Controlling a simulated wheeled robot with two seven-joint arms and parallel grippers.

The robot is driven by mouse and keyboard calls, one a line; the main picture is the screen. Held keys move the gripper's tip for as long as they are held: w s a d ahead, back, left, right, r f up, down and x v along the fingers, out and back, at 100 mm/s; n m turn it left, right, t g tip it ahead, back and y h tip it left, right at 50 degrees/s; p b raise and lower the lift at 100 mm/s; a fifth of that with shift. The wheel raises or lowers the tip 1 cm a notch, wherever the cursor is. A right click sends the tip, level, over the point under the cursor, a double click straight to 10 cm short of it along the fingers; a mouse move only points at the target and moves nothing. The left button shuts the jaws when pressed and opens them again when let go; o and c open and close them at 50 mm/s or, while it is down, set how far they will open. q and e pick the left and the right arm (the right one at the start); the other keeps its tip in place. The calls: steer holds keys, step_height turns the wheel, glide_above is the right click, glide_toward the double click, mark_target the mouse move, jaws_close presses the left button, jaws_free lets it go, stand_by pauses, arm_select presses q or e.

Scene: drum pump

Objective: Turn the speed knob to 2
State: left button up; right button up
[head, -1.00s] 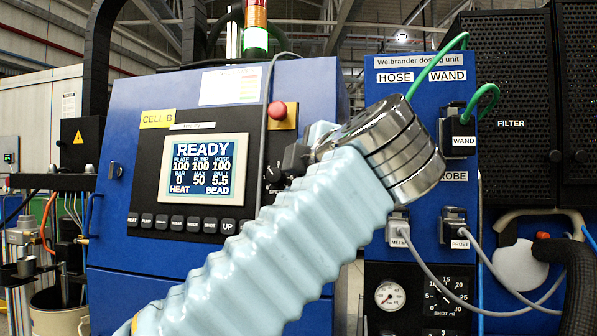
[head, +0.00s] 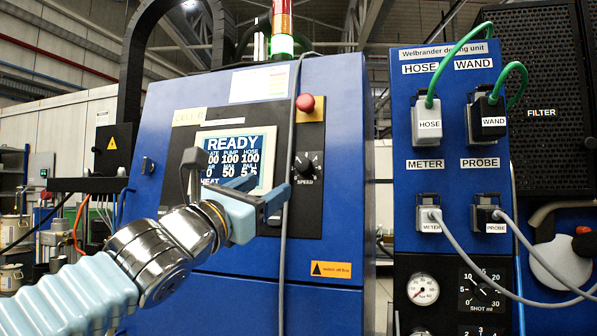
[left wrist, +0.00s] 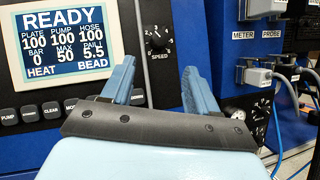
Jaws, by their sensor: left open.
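The speed knob (head: 304,164) is a black round knob on the dark control panel, above the word SPEED and right of the lit screen (head: 232,155). In the left wrist view the knob (left wrist: 158,40) stands upper middle, with a pale mark on it and a dial around it. My left gripper (head: 266,197) is in front of the panel, below and left of the knob and apart from it. In the left wrist view its two blue fingers (left wrist: 160,80) are spread with nothing between them. My right gripper is not in view.
A red mushroom button (head: 305,102) sits above the knob. A grey cable (head: 286,240) hangs down the cabinet front, close to my left gripper. The dosing unit (head: 405,80) with plugs and cables stands to the right.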

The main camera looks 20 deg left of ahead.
mark_target(302, 167)
arm_select(q)
steer(key=p+x, duration=0.2)
steer(key=x, duration=0.9)
steer(key=shift+p, duration=0.4)
steer(key=shift+w+d+r, duration=0.15)
steer(key=shift+w+d, duration=0.05)
steer(key=shift+w, duration=0.35)
steer(key=c, duration=1)
steer(key=n+y+b, duration=0.1)
steer(key=b, duration=0.2)
steer(key=shift+d+f+b, duration=0.1)
steer(key=shift+f+b, duration=0.25)
steer(key=shift+r+n+t+y+b, duration=0.2)
steer(key=shift+n+t+y+b, duration=0.15)
steer(key=shift+n, duration=0.25)
